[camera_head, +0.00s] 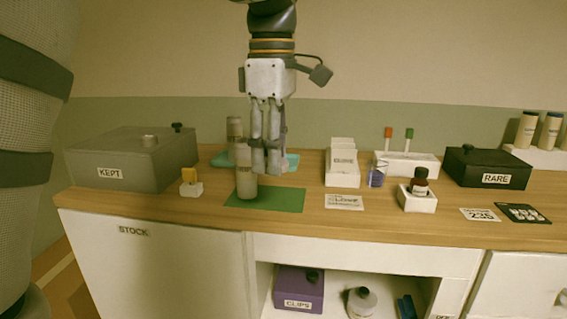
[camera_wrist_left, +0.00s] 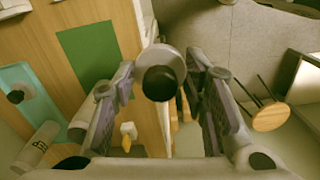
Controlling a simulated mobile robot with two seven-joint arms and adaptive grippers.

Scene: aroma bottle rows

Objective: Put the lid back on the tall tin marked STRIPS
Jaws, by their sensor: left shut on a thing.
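My left gripper (camera_head: 268,168) points down over the worktop, beside a tall pale tin (camera_head: 246,184) that stands upright at the left end of the green mat (camera_head: 285,198). In the left wrist view my left gripper (camera_wrist_left: 162,92) is shut on a round grey lid (camera_wrist_left: 147,60) with a black knob. The lid is hard to make out in the head view. The mat also shows in the left wrist view (camera_wrist_left: 88,52). A second tall tin (camera_head: 235,128) stands behind; I cannot read a STRIPS marking on either tin. My right gripper is out of view.
A teal tray (camera_head: 292,160) lies behind the mat. A grey KEPT box (camera_head: 128,165) and a small yellow-topped block (camera_head: 190,180) are to the left. White card holder (camera_head: 342,176), a brown bottle (camera_head: 419,181) and a black RARE box (camera_head: 485,168) are to the right.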

